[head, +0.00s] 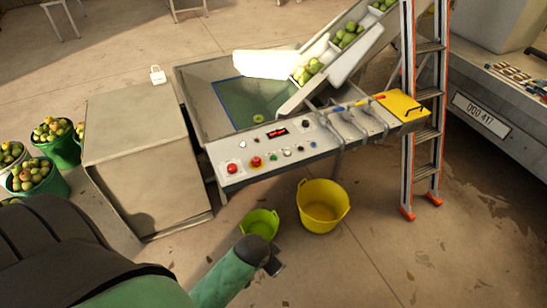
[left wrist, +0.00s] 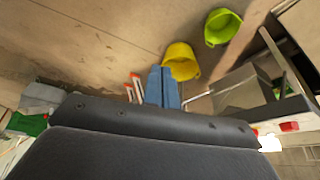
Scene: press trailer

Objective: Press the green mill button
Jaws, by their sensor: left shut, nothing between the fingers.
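The control panel (head: 225,156) slopes along the front of the press trailer in the head view. A small green button (head: 273,156) sits in its lower row, right of a red button on yellow (head: 256,162). Another small greenish button (head: 313,144) is near the row's right end. Labels are too small to read, so I cannot tell which is the mill button. My left gripper (left wrist: 163,68) shows blue fingers closed together, empty, in the left wrist view. In the head view my left arm is below the panel, apart from it. My right gripper is not in view.
A red knob (head: 232,169) is at the panel's left end. A yellow bucket (head: 322,208) and a green bucket (head: 262,222) stand on the floor below. A beige cabinet (head: 140,160) stands left, a ladder (head: 409,120) right.

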